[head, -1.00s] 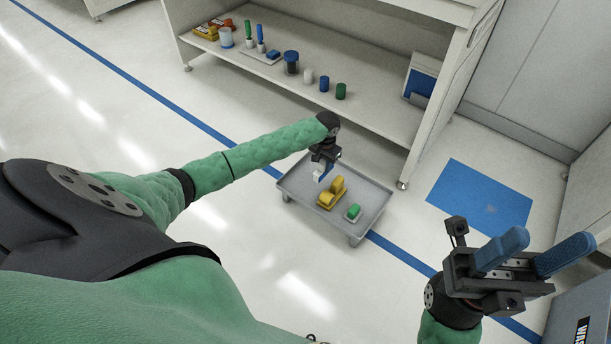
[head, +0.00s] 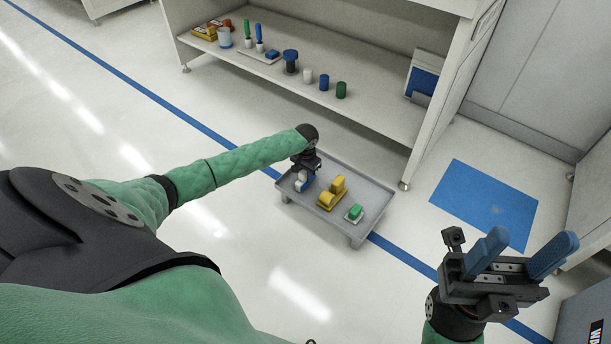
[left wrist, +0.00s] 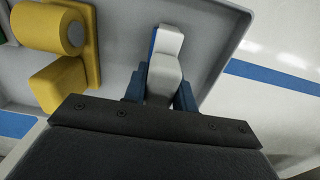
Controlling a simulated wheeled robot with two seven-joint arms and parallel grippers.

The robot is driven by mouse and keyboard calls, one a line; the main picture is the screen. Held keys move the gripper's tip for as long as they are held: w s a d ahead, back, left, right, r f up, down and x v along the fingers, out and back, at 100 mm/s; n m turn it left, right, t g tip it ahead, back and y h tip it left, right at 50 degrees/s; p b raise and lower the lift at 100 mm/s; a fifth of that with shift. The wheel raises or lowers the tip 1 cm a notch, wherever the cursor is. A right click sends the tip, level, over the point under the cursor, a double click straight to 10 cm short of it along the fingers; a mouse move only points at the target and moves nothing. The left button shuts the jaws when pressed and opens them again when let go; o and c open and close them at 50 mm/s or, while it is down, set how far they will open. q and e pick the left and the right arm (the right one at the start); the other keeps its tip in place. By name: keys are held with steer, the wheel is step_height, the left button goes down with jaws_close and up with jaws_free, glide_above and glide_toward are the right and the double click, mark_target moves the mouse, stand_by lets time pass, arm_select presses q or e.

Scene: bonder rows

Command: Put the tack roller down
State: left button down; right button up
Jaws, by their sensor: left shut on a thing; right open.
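My left gripper (head: 304,176) is low over the left end of a grey tray cart (head: 362,238). It is shut on a white and blue piece, which I take to be the tack roller (head: 300,183). In the left wrist view the roller (left wrist: 166,55) sits between the blue fingers (left wrist: 160,92), above or on the grey tray floor; I cannot tell whether it touches. Its near end is hidden by the gripper. My right gripper (head: 520,257) is open and empty at the lower right, away from the tray.
A yellow piece (head: 331,194) stands on the tray just right of the roller, and a green block on a white base (head: 355,213) beyond it. A shelf (head: 270,76) behind holds cups, bottles and tools. A blue floor patch (head: 485,203) lies at right.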

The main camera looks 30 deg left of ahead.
arm_select(q)
steer(key=c, duration=1.1)
jaws_free()
